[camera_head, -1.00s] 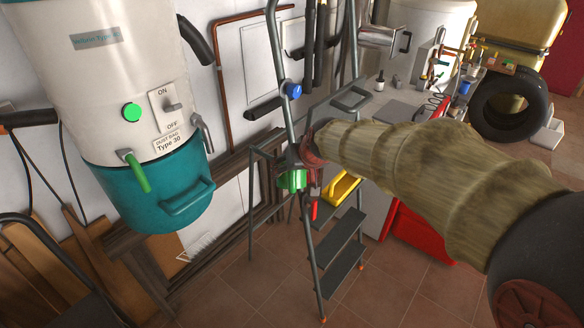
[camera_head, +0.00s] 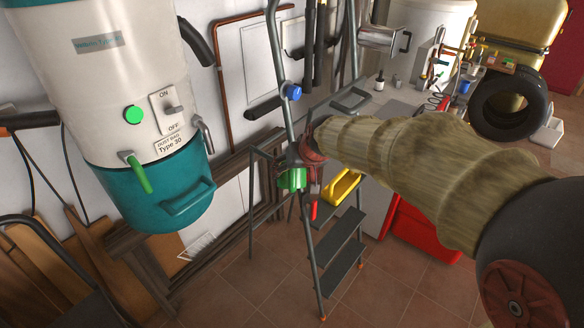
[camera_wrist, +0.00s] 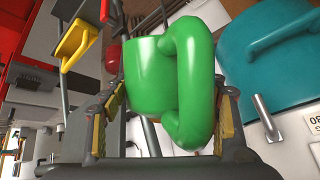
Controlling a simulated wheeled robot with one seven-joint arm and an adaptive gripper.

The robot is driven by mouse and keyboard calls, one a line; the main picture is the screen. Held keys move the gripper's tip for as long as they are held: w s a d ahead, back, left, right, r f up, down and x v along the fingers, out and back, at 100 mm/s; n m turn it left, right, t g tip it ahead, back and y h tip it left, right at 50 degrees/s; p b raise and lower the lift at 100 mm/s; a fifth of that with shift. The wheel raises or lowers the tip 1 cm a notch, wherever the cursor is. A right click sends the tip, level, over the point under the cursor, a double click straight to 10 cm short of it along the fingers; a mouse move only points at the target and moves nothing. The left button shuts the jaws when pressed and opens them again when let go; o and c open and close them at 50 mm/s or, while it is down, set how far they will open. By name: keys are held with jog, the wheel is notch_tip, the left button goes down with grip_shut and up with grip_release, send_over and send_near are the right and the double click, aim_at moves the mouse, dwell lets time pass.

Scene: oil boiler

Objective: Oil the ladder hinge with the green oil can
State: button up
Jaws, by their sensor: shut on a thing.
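The green oil can (camera_head: 292,179) is held in my gripper (camera_head: 305,170), just in front of the ladder's near rail in the head view. In the wrist view the green can (camera_wrist: 147,80), with its thick loop handle, fills the middle between the two fingers of my gripper (camera_wrist: 165,112). Its spout cannot be made out. The grey stepladder (camera_head: 336,250) stands open, with a blue round part (camera_head: 293,92) on its rail above the can. I cannot tell whether this is the hinge. The can is apart from that blue part.
A white and teal dust collector (camera_head: 150,185) hangs close on the left. A red box (camera_head: 425,228) is under the bench (camera_head: 400,120) on the right. Open tiled floor lies in front.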

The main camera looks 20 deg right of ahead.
jog(key=shift+w+r+g+p, duration=0.25)
jog(key=shift+r+g+p, duration=0.7)
jog(key=shift+p, duration=2.15)
dwell(1.5)
jog(key=b, duration=0.2)
jog(key=f+t+b, duration=0.1)
jog(key=b, duration=0.1)
jog(key=shift+s+f, duration=0.2)
jog(key=shift+f, duration=0.05)
jog(key=t+b, duration=0.1)
jog(key=b, duration=0.2)
jog(key=shift+s+f+b, duration=0.1)
jog(key=shift+f+b, duration=0.2)
jog(key=shift+b, duration=0.3)
jog(key=f+t+b, duration=0.1)
jog(key=f+b, duration=0.1)
jog(key=b, duration=0.3)
jog(key=shift+t, duration=0.35)
jog(key=shift+f+b, duration=0.1)
jog(key=shift+b, duration=0.75)
jog(key=shift+t+b, duration=0.4)
jog(key=shift+b, duration=0.15)
